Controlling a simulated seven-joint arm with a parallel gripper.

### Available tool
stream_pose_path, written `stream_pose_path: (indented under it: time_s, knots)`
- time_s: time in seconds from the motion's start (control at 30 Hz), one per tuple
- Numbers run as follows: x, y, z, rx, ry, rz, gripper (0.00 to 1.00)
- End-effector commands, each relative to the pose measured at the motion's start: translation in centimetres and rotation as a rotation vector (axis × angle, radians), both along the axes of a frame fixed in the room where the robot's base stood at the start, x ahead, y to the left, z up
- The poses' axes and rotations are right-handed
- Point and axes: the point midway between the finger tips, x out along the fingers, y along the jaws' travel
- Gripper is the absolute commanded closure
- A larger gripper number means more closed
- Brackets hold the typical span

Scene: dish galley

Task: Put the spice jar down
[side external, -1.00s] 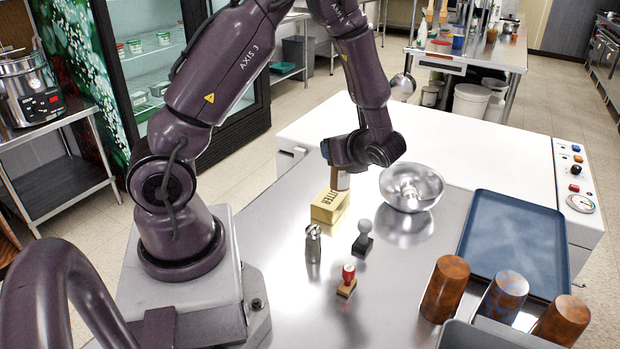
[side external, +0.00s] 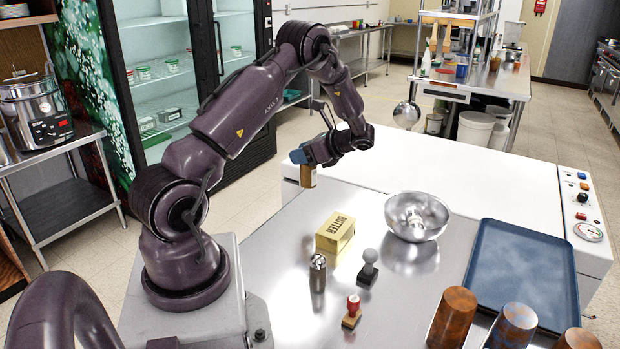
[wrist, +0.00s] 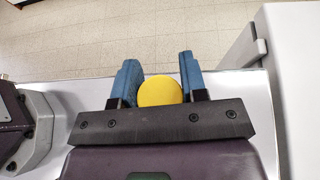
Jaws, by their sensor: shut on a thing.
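My gripper (side external: 303,157) is shut on the spice jar (side external: 308,177), a small brownish jar in the side external view. The jar hangs upright below the blue fingers, over the far left part of the steel counter (side external: 270,262), apparently clear of its surface. In the wrist view, the jar's round yellow lid (wrist: 160,91) sits between the two blue fingers of my gripper (wrist: 160,75). The lid hides the rest of the jar there.
A butter box (side external: 335,233), a metal shaker (side external: 318,273), a grey-knobbed stamp (side external: 368,268) and a red-handled stamp (side external: 352,311) stand on the counter. A steel bowl (side external: 417,216) and a blue tray (side external: 520,275) are to the right. Several brown tumblers (side external: 452,318) stand in front.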

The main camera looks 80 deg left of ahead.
Motion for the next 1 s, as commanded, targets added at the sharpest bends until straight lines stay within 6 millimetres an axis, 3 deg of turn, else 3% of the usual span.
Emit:
stream_pose_path:
  time_s: [0.03, 0.2, 0.47, 0.63, 1.0]
  knots:
    - [0.4, 0.7, -1.4, -0.004, 0.003, 0.001, 0.87]
    - [1.8, 2.6, -4.2, -0.003, 0.001, 0.001, 0.87]
    - [2.6, 3.7, -5.8, -0.001, 0.0, 0.0, 0.87]
    - [2.6, 3.8, -8.2, -0.003, 0.003, -0.001, 0.87]
    - [2.7, 3.8, -8.8, 0.0, 0.0, -0.001, 0.87]
